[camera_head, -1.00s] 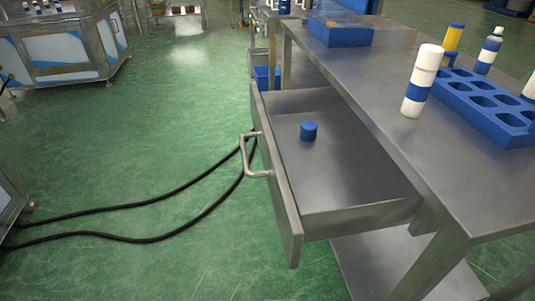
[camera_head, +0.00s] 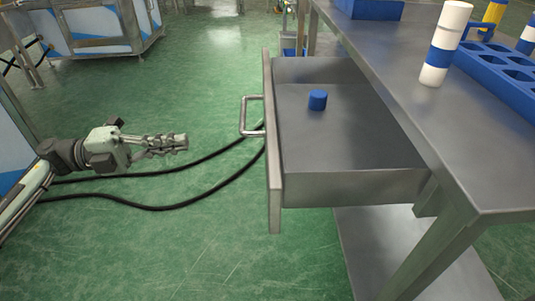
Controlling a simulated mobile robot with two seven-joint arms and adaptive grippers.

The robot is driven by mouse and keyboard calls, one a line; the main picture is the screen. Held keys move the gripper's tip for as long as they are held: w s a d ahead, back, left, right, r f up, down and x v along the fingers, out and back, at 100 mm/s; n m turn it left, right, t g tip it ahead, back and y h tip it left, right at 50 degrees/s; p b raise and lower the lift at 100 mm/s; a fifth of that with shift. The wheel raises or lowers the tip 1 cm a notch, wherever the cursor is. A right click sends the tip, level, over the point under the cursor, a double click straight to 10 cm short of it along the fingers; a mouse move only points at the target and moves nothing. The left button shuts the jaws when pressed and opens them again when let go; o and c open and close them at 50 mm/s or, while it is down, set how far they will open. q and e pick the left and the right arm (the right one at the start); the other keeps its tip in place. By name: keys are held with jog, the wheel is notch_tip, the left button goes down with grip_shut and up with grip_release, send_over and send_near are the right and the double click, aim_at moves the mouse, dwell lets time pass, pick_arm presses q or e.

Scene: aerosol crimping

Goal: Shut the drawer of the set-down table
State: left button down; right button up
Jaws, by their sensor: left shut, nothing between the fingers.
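The drawer (camera_head: 350,185) of the set-down table (camera_head: 420,110) stands pulled out to the left. Its front panel (camera_head: 274,170) carries a metal bar handle (camera_head: 245,117) on the outer face. A small blue cylindrical cap (camera_head: 317,100) lies inside the drawer. My left gripper (camera_head: 184,143) comes in from the left, shut and empty, at about handle height in the picture. It is apart from the drawer, with a gap of floor between its fingertips and the front panel. My right gripper is not in view.
A white can with a blue band (camera_head: 436,63) stands on the tabletop beside a blue rack (camera_head: 490,70) with holes. Black cables (camera_head: 150,205) run across the green floor left of the drawer. A machine cabinet (camera_head: 90,30) stands at the back left.

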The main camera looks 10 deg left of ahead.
pick_arm(q)
jog(key=w+d+m+g+p, duration=0.1)
jog(key=w+d+p, duration=0.1)
jog(key=d, duration=1.2)
jog(key=shift+w+g, duration=0.15)
jog(key=shift+g, duration=0.15)
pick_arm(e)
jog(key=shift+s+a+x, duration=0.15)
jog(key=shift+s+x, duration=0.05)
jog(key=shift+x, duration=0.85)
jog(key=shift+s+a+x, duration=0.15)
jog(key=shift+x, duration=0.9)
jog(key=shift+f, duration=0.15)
pick_arm(q)
jog(key=shift+w+d, duration=0.1)
jog(key=shift+w, duration=0.05)
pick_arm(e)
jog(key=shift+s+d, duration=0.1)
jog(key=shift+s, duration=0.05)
